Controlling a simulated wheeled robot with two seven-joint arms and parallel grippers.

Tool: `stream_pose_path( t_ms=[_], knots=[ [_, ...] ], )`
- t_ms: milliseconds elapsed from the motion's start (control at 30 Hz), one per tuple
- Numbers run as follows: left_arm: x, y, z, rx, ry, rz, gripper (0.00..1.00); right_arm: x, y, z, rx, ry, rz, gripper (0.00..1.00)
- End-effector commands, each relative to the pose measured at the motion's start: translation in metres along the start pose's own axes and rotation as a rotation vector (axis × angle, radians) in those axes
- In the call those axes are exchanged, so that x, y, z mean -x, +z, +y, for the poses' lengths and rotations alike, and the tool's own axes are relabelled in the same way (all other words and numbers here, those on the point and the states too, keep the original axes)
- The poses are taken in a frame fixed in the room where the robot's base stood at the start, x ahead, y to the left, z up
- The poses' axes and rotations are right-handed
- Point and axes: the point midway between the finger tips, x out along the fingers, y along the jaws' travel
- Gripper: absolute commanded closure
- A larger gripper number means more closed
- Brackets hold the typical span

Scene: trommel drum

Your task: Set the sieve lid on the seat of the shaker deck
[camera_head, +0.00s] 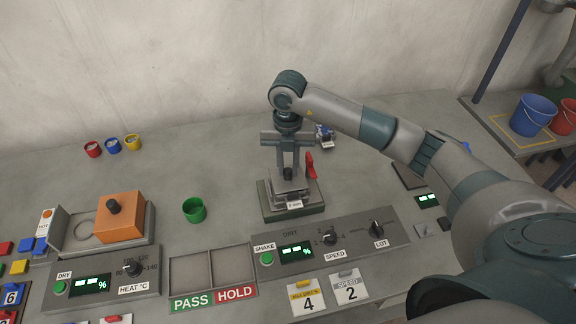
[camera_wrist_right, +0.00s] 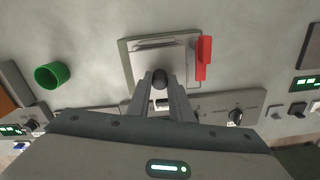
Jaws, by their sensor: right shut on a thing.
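My right gripper (camera_head: 288,172) points straight down over the shaker deck (camera_head: 292,212), a dark green-grey base behind the shake panel. Its fingers are shut on the black knob of the sieve lid (camera_head: 289,184); the knob also shows between the fingertips in the right wrist view (camera_wrist_right: 160,79). The grey lid is over the deck's seat, very close to or on the stack there; I cannot tell whether it touches. The seat itself is hidden. A red lever (camera_head: 310,166) stands upright on the deck's right side, also seen in the right wrist view (camera_wrist_right: 203,58). My left gripper is not in view.
A green cup (camera_head: 194,210) stands left of the deck. An orange block (camera_head: 120,217) with a dark knob sits on the dry unit. The shake panel (camera_head: 350,238) and the PASS/HOLD tray (camera_head: 211,252) lie in front. The bench behind is mostly clear.

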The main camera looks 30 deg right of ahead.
Motion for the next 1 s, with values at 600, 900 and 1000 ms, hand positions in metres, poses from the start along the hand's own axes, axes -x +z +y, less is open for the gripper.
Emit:
stream_pose_path(
  t_ms=[600,900,1000],
  knots=[
    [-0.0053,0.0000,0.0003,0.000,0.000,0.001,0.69,-0.0046,0.0000,0.0001,0.000,0.000,0.000,1.00],
    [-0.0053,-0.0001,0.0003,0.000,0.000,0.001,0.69,-0.0045,0.0001,0.0000,0.000,0.000,0.000,0.71],
    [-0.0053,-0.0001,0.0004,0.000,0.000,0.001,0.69,-0.0046,0.0001,0.0000,0.000,0.000,0.000,0.59]
  ],
)
